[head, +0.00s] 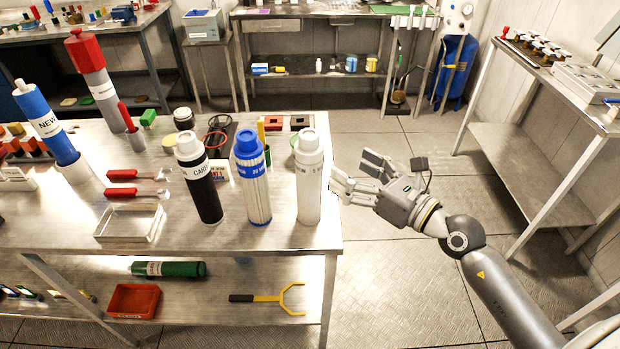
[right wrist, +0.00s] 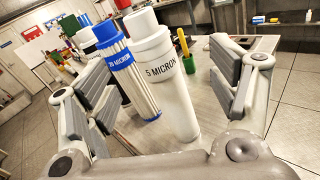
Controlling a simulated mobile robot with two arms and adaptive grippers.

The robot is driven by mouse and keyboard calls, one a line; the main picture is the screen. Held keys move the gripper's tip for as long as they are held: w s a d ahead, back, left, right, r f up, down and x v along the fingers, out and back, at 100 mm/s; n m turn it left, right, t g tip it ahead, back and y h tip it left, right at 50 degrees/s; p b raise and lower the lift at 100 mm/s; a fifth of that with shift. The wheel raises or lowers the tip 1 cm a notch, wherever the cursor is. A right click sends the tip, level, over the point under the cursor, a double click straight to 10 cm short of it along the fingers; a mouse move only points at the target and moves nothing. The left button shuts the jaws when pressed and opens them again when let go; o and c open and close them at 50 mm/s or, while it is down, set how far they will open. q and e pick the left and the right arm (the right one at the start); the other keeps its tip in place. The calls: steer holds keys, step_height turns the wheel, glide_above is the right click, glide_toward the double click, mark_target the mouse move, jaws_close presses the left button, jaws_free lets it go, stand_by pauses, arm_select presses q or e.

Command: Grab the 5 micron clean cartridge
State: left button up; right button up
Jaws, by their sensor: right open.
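The 5 micron cartridge (head: 309,180) is a white upright cylinder near the right edge of the table, and its "5 MICRON" label reads clearly in the right wrist view (right wrist: 162,85). Just left of it stands a 20 micron cartridge (head: 254,180) with a blue top and pleated white body. A black cartridge (head: 201,180) stands further left. My right gripper (head: 352,178) is open and empty, just right of the white cartridge in the head view. In the right wrist view its fingers frame the white cartridge, with the 20 micron one close by the left finger. My left gripper is not in view.
The steel table (head: 270,238) carries red-handled wrenches (head: 135,174), a clear tray (head: 130,222) and a blue cylinder marked NEW (head: 45,122) to the left. A side bench (head: 540,130) stands at the right. The floor right of the table is clear.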

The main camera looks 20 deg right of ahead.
mark_target(316, 143)
steer(key=shift+n, duration=0.9)
steer(key=w+a+r+p, duration=0.1)
steer(key=w, duration=0.1)
steer(key=w+a+r+p, duration=0.1)
steer(key=w+a, duration=0.1)
steer(key=shift+a+r, duration=0.15)
steer(key=shift+r, duration=0.2)
steer(key=shift+w+a, duration=0.2)
steer(key=shift+w, duration=0.1)
steer(key=shift+w+a+r+p, duration=0.1)
steer(key=shift+w+a+p, duration=0.15)
steer(key=shift+p, duration=0.1)
steer(key=p+x, duration=0.1)
steer(key=x, duration=0.2)
steer(key=shift+w+a+r, duration=0.1)
steer(key=shift+w+a, duration=0.05)
steer(key=shift+w+a+p, duration=0.3)
steer(key=shift+w+p, duration=0.05)
steer(key=shift+w, duration=0.1)
steer(key=c, duration=1.3)
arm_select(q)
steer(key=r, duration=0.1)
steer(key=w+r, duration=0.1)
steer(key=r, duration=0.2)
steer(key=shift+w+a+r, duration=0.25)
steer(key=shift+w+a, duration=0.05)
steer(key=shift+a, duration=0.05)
arm_select(e)
steer(key=shift+c, duration=1.2)
